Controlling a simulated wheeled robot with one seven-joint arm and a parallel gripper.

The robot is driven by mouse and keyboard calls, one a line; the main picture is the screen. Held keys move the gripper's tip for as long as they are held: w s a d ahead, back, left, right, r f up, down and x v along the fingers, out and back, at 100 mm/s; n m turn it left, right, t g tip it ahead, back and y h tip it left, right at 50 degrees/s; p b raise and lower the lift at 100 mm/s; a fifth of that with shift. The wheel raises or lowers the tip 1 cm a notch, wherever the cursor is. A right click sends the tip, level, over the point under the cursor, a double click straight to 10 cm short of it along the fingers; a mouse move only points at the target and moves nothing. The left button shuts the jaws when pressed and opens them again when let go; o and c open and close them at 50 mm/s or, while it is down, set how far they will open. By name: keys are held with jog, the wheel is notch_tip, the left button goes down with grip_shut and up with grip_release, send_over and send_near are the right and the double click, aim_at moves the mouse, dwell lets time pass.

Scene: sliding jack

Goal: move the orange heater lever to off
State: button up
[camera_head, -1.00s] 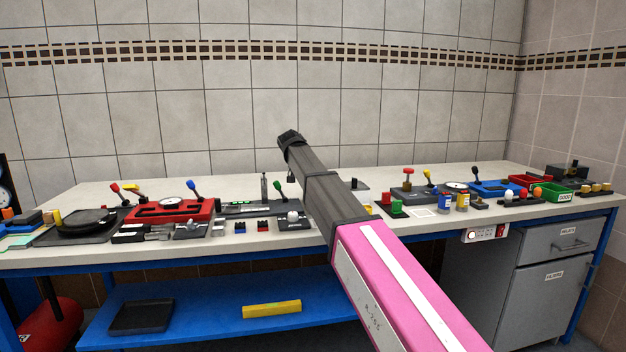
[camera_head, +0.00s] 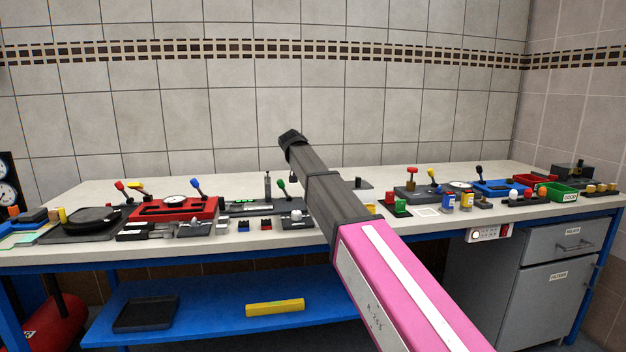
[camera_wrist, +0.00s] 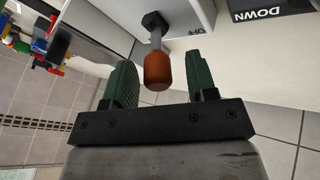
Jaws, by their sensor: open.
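The heater lever shows in the wrist view as an orange knob (camera_wrist: 158,70) on a grey shaft, rising from a black pivot on a white panel (camera_wrist: 112,17). A label reading OFF (camera_wrist: 186,29) appears upside down on the panel, just right of the shaft. My gripper (camera_wrist: 163,62) is open, with one green finger on each side of the orange knob. Gaps show between the knob and both fingers, so it is not gripped. I cannot pick out this lever or my gripper in the head view.
The head view shows a long bench (camera_head: 85,193) crowded with devices, including a red one with a gauge (camera_head: 172,210). My arm crosses above its middle.

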jog(key=v, duration=1)
jog(key=shift+s+r, duration=0.2)
jog(key=shift+r, duration=0.05)
jog(key=shift+a, duration=0.1)
